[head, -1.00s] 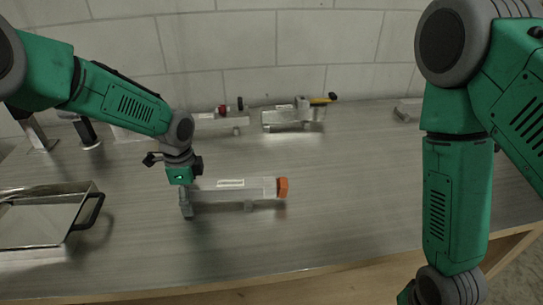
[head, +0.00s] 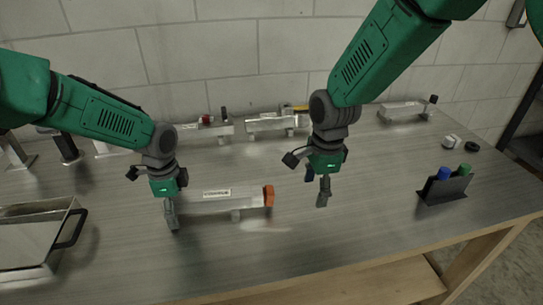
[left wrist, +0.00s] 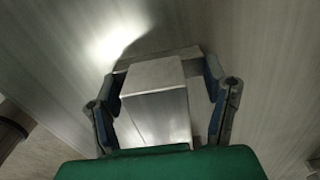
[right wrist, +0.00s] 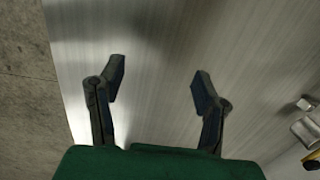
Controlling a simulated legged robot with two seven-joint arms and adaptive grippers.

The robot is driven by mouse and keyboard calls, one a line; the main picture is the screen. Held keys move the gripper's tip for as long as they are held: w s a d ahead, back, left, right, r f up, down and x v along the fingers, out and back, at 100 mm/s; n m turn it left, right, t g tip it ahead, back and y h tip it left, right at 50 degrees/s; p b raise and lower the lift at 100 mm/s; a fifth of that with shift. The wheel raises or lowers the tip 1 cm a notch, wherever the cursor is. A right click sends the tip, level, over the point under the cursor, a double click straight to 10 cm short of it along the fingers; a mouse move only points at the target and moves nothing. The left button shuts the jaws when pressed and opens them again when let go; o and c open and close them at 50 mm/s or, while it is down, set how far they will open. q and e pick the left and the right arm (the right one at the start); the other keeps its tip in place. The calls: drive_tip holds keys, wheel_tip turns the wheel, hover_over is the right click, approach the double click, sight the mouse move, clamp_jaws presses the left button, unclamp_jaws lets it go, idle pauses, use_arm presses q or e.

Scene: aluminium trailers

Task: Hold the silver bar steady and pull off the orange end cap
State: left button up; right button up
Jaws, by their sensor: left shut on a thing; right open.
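The silver bar (head: 222,206) lies left of the middle of the table, raised on small supports, with a white label on its side. The orange end cap (head: 269,195) sits on its right end. My left gripper (head: 171,216) is shut on the bar's left end; the left wrist view shows the bar (left wrist: 158,105) between both fingers (left wrist: 165,88). My right gripper (head: 323,190) is open and empty above the table, to the right of the cap and apart from it. The right wrist view shows its spread fingers (right wrist: 159,82) with bare table between them.
A metal tray with a black handle (head: 70,228) stands at the left edge. Several silver fixtures (head: 405,108) line the back by the wall. A black holder with blue and green items (head: 445,188) stands at the right. The front middle of the table is clear.

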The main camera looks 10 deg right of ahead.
use_arm(q)
drive_tip(key=shift+a, duration=0.1)
use_arm(e)
wheel_tip(320, 180, up, 7)
drive_tip(key=m+y, duration=0.1)
hover_over(274, 194)
drive_tip(key=w, duration=0.1)
drive_tip(key=shift+w+a+f, duration=0.2)
drive_tip(key=f, duration=0.4)
drive_tip(key=a+f, duration=0.1)
drive_tip(key=f, duration=0.6)
drive_tip(key=shift+w+a+f, duration=0.1)
drive_tip(key=shift+a+f, duration=0.2)
drive_tip(key=shift+a, duration=0.1)
drive_tip(key=shift+c, duration=0.4)
drive_tip(key=c, duration=1.1)
drive_tip(key=shift+d, duration=0.1)
use_arm(q)
drive_tip(key=shift+a, duration=0.1)
use_arm(e)
drive_tip(key=shift+d, duration=1.1)
drive_tip(key=shift+d, duration=0.65)
